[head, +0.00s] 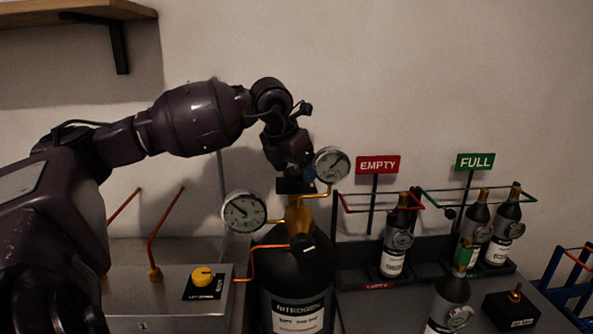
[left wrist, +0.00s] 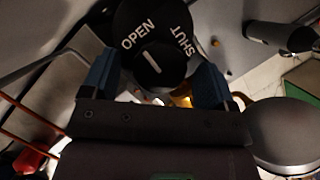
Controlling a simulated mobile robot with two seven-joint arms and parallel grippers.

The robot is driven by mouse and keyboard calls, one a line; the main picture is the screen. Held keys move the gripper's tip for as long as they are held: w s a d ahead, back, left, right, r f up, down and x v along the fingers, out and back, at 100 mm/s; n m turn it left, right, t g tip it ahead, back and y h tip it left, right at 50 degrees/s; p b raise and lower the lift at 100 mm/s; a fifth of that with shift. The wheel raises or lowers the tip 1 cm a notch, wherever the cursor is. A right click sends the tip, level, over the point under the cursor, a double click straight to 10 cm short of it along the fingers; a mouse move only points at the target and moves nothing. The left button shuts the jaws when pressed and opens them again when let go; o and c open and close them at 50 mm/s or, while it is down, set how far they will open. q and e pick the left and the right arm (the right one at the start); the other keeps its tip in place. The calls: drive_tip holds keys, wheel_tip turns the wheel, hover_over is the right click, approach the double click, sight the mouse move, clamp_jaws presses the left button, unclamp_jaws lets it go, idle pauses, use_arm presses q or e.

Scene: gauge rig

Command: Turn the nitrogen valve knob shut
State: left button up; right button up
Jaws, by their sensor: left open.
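The black nitrogen cylinder (head: 285,270) stands upright in the middle of the head view, with a brass valve and two round gauges on top. The valve knob (left wrist: 152,64) is round and black with a white pointer line, seen in the left wrist view. The line's upper end leans toward OPEN on the black dial plate (left wrist: 158,22); SHUT is on the right. My left gripper (head: 295,187) is above the valve, pointing down, and hides the knob in the head view. Its blue fingers (left wrist: 156,70) are open, one on each side of the knob. I cannot tell whether they touch it.
The gauges (head: 244,211) and (head: 332,164) flank the valve closely. A metal box with a yellow knob (head: 203,276) is at left. Small bottles (head: 397,246) stand in racks under the EMPTY (head: 378,165) and FULL (head: 475,162) signs at right. A shelf (head: 70,12) is upper left.

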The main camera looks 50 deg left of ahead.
use_arm(q)
drive_tip(key=shift+f, duration=0.15)
drive_tip(key=c, duration=0.9)
